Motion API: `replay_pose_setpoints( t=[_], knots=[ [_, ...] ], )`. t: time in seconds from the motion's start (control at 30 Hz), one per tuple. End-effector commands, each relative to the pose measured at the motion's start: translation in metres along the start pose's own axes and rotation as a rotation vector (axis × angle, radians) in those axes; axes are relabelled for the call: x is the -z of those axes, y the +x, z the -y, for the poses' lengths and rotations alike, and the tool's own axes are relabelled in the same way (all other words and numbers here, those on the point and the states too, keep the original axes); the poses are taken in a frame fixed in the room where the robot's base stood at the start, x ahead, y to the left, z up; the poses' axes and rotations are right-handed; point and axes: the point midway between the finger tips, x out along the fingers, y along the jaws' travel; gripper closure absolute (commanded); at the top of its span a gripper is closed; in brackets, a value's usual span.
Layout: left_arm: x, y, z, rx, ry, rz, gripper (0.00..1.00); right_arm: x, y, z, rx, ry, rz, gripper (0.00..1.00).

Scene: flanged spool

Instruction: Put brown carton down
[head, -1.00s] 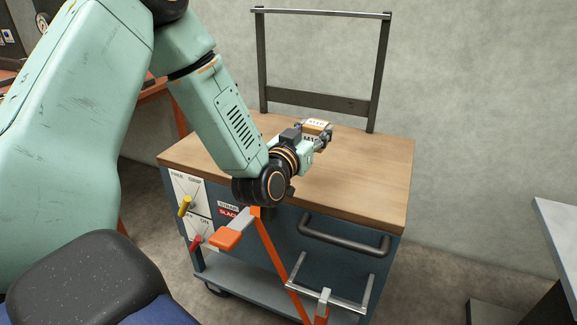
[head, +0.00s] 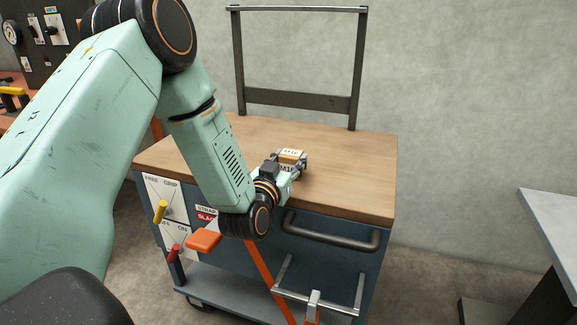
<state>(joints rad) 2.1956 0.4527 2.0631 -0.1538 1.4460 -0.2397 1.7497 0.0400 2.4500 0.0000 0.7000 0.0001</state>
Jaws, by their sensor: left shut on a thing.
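The brown carton (head: 291,155), small with a pale printed label, is at the middle of the cart's wooden top (head: 350,180). My left gripper (head: 291,164) is shut on it, reaching in from the front left. The fingers and wrist hide part of the carton's near side. I cannot tell whether its underside touches the wood. My right gripper is not in view.
The wooden top is clear around the carton, mostly to the right and behind. An upright metal handle frame (head: 352,75) stands at the cart's back edge. A grey bar handle (head: 330,235) and levers (head: 160,211) project from the front. A grey table (head: 555,215) stands at right.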

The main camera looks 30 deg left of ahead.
Motion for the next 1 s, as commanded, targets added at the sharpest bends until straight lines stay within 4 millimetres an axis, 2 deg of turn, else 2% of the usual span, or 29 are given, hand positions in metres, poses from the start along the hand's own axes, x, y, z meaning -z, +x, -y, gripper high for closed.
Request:
replay_pose_setpoints(
  t=[0.37,0.4,0.63,1.0],
  knots=[
    [-0.0023,0.0006,0.0002,0.000,0.000,-0.005,0.97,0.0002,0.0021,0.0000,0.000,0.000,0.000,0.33],
    [-0.0023,0.0003,0.0002,0.000,0.000,-0.002,0.50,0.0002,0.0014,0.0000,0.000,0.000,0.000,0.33],
    [-0.0018,0.0003,0.0002,0.000,0.000,-0.002,0.31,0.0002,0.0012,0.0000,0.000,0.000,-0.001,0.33],
    [0.0028,0.0004,0.0002,0.000,0.000,-0.003,0.31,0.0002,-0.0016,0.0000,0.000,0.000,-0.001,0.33]
  ],
)
